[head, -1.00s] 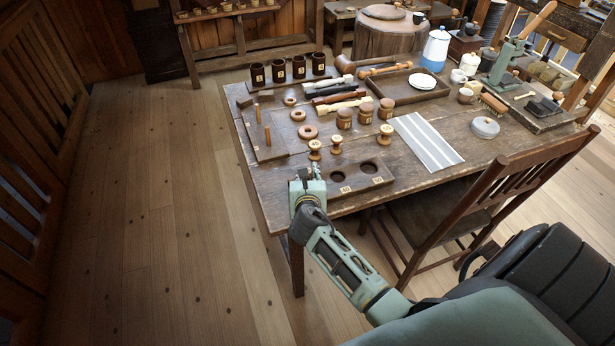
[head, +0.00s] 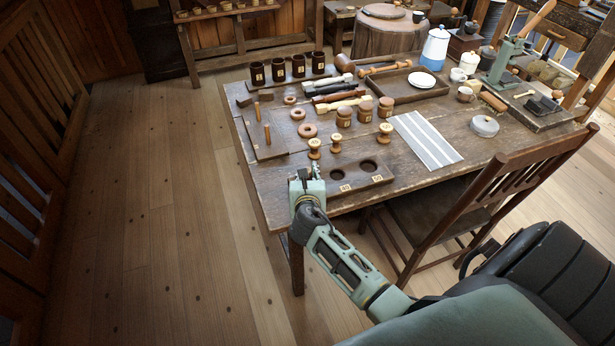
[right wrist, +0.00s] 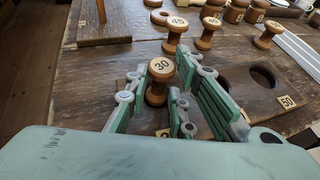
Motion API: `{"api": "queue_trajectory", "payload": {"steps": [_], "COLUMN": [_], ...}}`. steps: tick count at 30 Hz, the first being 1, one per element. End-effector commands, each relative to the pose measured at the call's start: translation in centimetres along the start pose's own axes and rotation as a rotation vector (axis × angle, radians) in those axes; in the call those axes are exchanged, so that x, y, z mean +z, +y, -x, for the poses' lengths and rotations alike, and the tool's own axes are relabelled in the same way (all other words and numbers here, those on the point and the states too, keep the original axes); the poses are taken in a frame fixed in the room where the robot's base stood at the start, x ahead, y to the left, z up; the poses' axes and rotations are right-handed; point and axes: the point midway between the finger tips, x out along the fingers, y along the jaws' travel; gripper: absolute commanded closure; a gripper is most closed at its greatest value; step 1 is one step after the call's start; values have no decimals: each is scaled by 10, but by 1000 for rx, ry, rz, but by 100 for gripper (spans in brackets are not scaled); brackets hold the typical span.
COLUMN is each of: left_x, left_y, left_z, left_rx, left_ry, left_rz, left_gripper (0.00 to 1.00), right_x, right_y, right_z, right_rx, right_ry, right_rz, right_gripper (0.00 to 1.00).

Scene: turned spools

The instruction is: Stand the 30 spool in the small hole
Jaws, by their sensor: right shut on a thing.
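The 30 spool (right wrist: 160,70) is a turned wooden spool with a round pale top marked 30. It stands roughly upright between the fingers of my right gripper (right wrist: 157,97), which is shut on it. I cannot tell whether its foot touches anything. My left gripper is not in view.
Two more spools (head: 315,149) (head: 337,144) stand just behind the block, and another (head: 385,133) stands farther right. Wooden rings (head: 307,131) and a pegged board (head: 265,146) lie to the left. A striped cloth (head: 426,139) lies right of the block, and a chair (head: 490,190) stands in front.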

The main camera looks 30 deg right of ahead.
Motion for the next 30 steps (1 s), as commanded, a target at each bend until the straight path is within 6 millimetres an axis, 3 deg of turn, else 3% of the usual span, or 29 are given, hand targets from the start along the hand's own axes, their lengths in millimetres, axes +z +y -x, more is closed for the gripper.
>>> {"api": "queue_trajectory", "payload": {"steps": [1, 8, 9, 16, 24, 30], "left_x": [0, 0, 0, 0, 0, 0], "left_y": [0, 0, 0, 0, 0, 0], "left_z": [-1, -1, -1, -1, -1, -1], "left_rx": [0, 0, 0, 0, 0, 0], "left_ry": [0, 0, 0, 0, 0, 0], "left_rz": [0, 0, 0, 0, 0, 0], "left_gripper": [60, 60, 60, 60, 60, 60], "right_x": [-8, -12, -12, -14, -14, -15], "right_y": [0, 0, 0, -1, -2, -2], "right_z": [0, 0, 0, 1, 1, 1], "right_rx": [1, 0, 0, -2, -5, -6], "right_ry": [14, 20, 21, 24, 26, 26], "right_rz": [-1, -1, -1, -1, -1, -2], "right_gripper": [91, 91, 77, 57, 57, 40]}}
